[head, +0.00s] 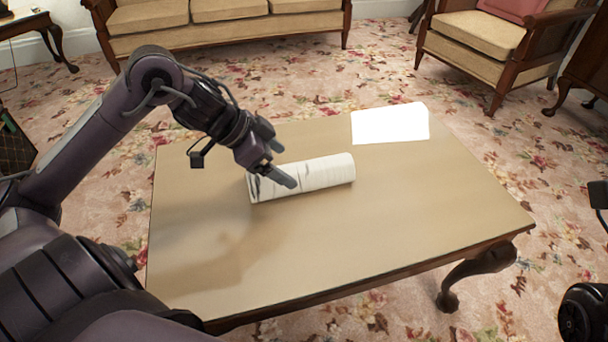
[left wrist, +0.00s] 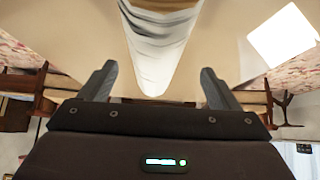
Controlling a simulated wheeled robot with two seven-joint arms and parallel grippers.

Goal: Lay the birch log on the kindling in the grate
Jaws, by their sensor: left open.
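The birch log (head: 325,172), white with dark markings, lies on its side on the low wooden table. My left gripper (head: 281,164) is over the log's left end in the head view, with its fingers apart. In the left wrist view the log (left wrist: 157,45) extends from the top edge to between the two open fingers of the left gripper (left wrist: 158,84); I cannot tell whether either finger touches it. No grate or kindling is in view. At the right edge of the head view only dark parts show, and no right gripper can be made out.
The table (head: 400,220) has free room around the log. A white sheet-like thing (head: 391,124) lies at its back right. A sofa (head: 220,22) and an armchair (head: 490,40) stand behind on the floral carpet (head: 350,85).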

